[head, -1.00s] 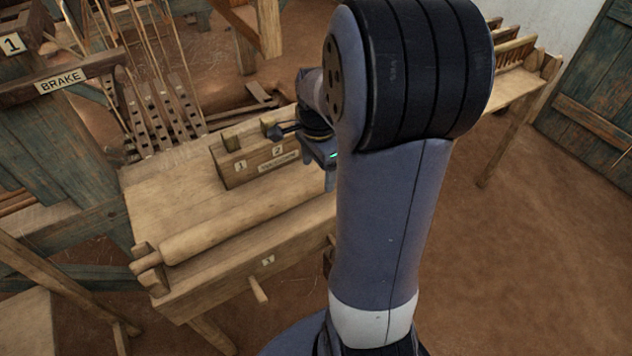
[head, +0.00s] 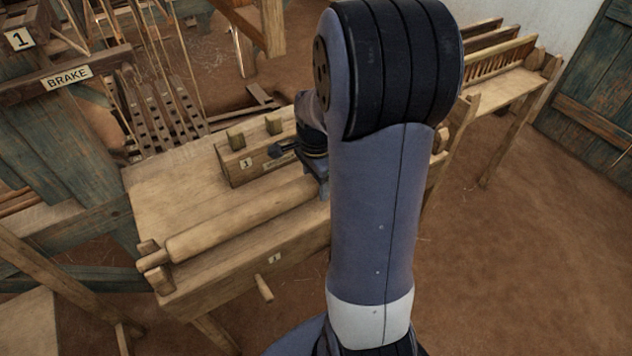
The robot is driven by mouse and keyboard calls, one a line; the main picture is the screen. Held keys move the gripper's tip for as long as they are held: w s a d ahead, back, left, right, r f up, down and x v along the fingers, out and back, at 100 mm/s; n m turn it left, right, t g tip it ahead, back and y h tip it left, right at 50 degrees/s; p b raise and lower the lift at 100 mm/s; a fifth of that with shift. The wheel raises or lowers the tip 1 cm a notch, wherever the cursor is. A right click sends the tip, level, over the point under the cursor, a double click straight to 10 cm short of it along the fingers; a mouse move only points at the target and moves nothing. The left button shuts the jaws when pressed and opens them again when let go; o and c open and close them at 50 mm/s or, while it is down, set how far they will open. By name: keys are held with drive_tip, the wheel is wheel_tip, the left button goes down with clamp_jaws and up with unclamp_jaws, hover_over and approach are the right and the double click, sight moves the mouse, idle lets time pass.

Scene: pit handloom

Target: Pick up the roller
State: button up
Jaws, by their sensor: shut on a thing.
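The roller (head: 235,222) is a long pale wooden cylinder with a thinner left end. It lies lengthwise along the front of the wooden bench (head: 160,205). Its left end is at a notched wooden rest (head: 158,279); I cannot tell whether it touches the rest. My gripper (head: 322,186) is at the roller's visible right part, shut on it. The fingertips are mostly hidden, and my arm covers the roller's right end.
A peg (head: 264,288) sticks out of the bench front. Loom frame and a BRAKE beam (head: 62,82) stand left. A slatted rack (head: 500,66) stands at back right. Open floor lies right.

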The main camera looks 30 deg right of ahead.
clamp_jaws()
drive_tip(key=shift+r, duration=0.1)
idle(0.4)
